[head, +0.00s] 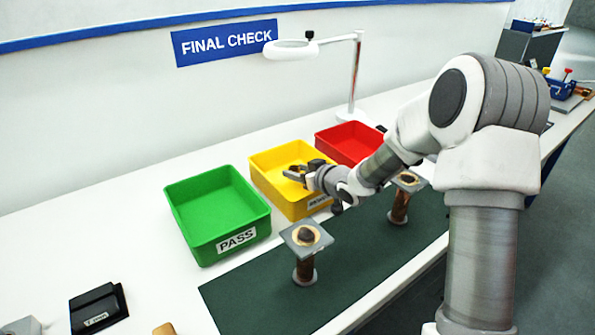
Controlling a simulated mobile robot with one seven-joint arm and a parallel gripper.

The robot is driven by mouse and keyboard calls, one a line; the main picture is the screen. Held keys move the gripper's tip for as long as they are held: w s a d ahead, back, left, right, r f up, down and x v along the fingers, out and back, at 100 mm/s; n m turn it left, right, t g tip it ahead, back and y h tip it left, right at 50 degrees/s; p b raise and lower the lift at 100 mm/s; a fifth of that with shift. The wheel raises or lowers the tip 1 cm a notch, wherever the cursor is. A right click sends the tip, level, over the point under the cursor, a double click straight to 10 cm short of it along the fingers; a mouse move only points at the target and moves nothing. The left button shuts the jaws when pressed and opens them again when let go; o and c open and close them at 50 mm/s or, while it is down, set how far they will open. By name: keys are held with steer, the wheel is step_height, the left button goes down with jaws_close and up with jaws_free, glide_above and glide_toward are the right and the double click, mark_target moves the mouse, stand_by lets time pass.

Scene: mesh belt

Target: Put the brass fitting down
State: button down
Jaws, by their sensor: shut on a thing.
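My gripper (297,172) is over the yellow bin (264,184), with its fingers pointing left, inside the outline of the bin in this view. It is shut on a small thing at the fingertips. The thing is too small and too close to the yellow behind it to make out clearly; I take it to be the brass fitting. I cannot tell how high it is above the bin floor. The yellow bin's front label is partly hidden by my arm.
A green bin (186,196) labelled PASS stands left, a red bin (326,141) right. On the dark green mat (250,298) are two stands with square grey tops, one in front (305,257) and one right (398,211). A magnifier lamp (355,80) stands behind.

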steer(key=shift+f, duration=0.3)
steer(key=shift+c, duration=1.5)
jaws_free()
steer(key=shift+r, duration=0.15)
steer(key=shift+r, duration=0.25)
steer(key=p+v, duration=0.2)
steer(key=v, duration=1)
steer(key=shift+r, duration=0.2)
